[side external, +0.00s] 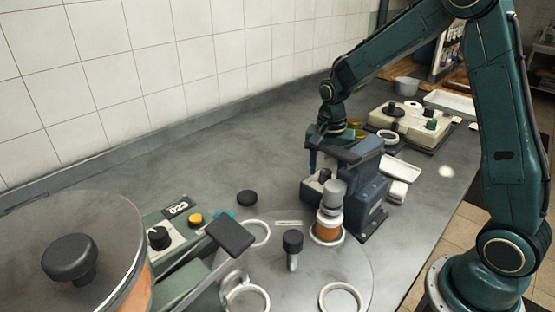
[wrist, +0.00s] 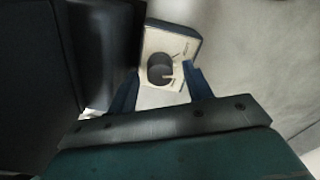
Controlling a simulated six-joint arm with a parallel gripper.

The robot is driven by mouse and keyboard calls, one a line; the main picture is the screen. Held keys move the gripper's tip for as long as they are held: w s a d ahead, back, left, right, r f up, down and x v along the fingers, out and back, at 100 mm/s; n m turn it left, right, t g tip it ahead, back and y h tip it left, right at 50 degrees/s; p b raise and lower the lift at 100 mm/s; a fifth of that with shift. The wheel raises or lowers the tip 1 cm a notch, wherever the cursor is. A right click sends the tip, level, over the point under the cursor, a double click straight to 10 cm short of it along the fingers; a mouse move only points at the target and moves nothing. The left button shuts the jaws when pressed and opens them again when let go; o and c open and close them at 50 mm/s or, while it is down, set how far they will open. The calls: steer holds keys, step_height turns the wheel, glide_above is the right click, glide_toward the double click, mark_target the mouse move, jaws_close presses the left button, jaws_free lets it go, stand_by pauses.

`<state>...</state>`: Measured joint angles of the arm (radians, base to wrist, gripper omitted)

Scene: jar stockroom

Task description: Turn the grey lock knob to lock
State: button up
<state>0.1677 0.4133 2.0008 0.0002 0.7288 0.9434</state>
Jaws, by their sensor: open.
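The lock knob, a dark grey round knob (wrist: 160,72) with a pale pointer, sits on a cream-faced box (wrist: 180,45) with small lettering that I cannot read. In the side view the small box (side external: 312,188) stands against the left of a dark blue machine (side external: 368,195). My gripper (wrist: 163,88) is open, with one blue finger on each side of the knob in the wrist view. The fingers look apart from the knob; their height above it is hard to judge. In the side view my gripper (side external: 317,160) points down over the box, partly hidden by the machine.
An orange jar with a grey top (side external: 329,222) stands before the machine. A round turntable (side external: 300,265) with white rings is in front. A control box with a yellow button (side external: 195,219) is left.

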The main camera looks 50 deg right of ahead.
steer(key=shift+f, duration=0.5)
steer(key=c, duration=1)
steer(key=shift+o, duration=0.2)
steer(key=shift+n, duration=2.3)
